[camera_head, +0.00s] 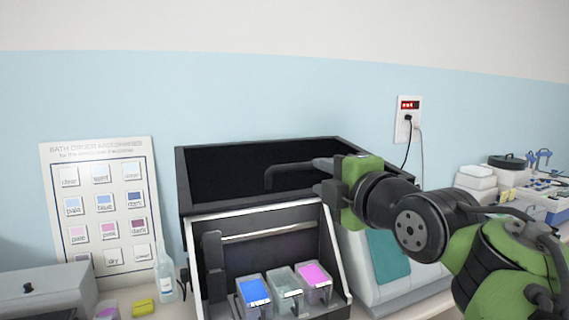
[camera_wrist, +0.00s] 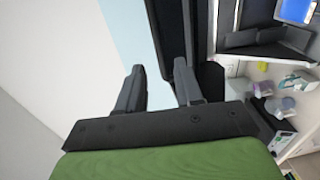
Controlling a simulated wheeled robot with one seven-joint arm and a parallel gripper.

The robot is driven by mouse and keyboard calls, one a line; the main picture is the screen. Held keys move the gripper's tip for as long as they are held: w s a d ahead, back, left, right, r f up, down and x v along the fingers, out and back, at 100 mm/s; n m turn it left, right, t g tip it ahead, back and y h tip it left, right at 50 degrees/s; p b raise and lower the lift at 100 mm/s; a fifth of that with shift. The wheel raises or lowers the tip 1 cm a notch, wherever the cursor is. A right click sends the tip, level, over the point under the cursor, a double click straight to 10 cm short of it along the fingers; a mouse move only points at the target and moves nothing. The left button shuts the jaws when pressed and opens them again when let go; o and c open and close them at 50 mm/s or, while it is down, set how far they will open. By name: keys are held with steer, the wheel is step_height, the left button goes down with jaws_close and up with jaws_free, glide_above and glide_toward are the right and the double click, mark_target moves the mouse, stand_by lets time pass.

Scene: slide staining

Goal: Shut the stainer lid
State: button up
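The stainer (camera_head: 212,222) stands on the bench with its front open, showing a blue, a clear and a pink bath inside. Its dark-framed lid (camera_head: 255,148) is raised at the back, standing against the wall. A dark bent handle (camera_head: 285,168) shows in front of the lid panel. My gripper (camera_head: 324,175) is at the lid's right part, fingers pointing left, close to the handle's right end. In the wrist view my gripper (camera_wrist: 160,75) has its fingers apart, with the dark lid (camera_wrist: 172,35) just beyond the tips. Whether a finger touches it I cannot tell.
A bath-order chart (camera_head: 105,200) leans at the left, near a clear bottle (camera_head: 165,275) and a yellow block (camera_head: 143,308). A wall outlet (camera_head: 406,120) with a cord is behind my arm. Boxes and a blue rack (camera_head: 545,203) stand at the right.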

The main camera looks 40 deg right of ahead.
mark_target(303, 168)
steer(key=p+x, duration=0.2)
steer(key=x, duration=0.7)
steer(key=shift+w+d, duration=0.15)
steer(key=shift+w, duration=0.2)
steer(key=shift+s, duration=0.1)
steer(key=shift+c, duration=0.2)
jaws_close()
